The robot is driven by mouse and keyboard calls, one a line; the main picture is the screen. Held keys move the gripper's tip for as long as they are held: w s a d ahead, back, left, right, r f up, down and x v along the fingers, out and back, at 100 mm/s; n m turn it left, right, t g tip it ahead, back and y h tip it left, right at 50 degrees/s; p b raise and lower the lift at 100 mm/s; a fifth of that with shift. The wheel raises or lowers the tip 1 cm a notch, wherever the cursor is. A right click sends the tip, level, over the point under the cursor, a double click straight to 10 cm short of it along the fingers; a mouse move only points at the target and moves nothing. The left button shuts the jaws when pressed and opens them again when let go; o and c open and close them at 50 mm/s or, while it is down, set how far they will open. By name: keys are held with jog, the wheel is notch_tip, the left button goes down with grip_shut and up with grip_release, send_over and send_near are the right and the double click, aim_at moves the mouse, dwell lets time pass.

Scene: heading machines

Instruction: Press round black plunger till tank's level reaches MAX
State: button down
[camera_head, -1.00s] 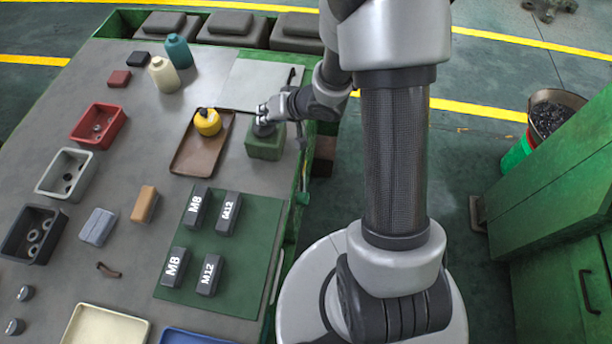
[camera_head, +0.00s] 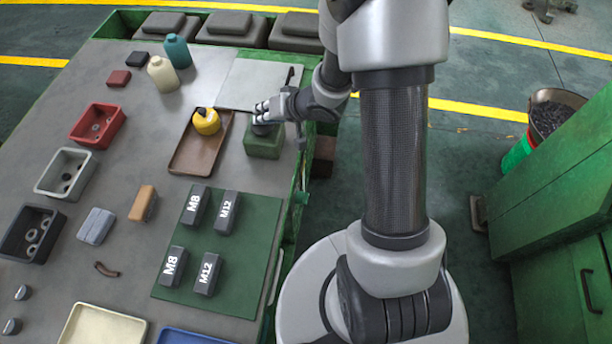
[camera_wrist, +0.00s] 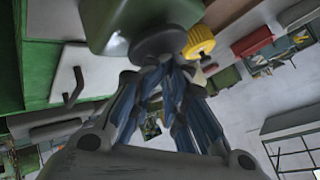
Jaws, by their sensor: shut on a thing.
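The green tank (camera_head: 264,147) stands on the bench near its right edge. The round black plunger (camera_head: 262,129) is on top of it, and it also shows as a dark disc in the wrist view (camera_wrist: 160,40). My gripper (camera_head: 263,111) is right above the tank with its fingers together at the plunger. In the wrist view my blue-grey fingers (camera_wrist: 166,68) converge on the plunger, against the green tank body (camera_wrist: 112,28). The fingers partly cover the plunger. The level and the MAX mark cannot be made out in either view.
A yellow oil can (camera_head: 206,122) stands on a brown tray (camera_head: 190,158) left of the tank. A green mat (camera_head: 236,262) with several labelled dark blocks lies in front. A grey plate (camera_head: 250,80) lies behind the tank. The bench edge is close on the right.

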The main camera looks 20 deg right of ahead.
jog(key=shift+s+a+f+g+p, duration=0.15)
jog(key=shift+s+a+f, duration=0.05)
jog(key=shift+s+f, duration=0.25)
jog(key=shift+s+a+f+g+p, duration=0.15)
jog(key=shift+s+f, duration=0.15)
jog(key=shift+f, duration=0.2)
jog(key=r+p, duration=0.1)
jog(key=p, duration=0.1)
jog(key=w+r+p, duration=0.1)
jog(key=r+p, duration=0.1)
jog(key=shift+a, duration=0.15)
jog(key=shift+s+r+p, duration=0.1)
jog(key=shift+r+p, duration=0.75)
jog(key=shift+r, duration=0.05)
jog(key=shift+r+p, duration=0.65)
jog(key=shift+p, duration=0.05)
jog(key=shift+w+d+r, duration=0.1)
jog(key=shift+w+d, duration=0.15)
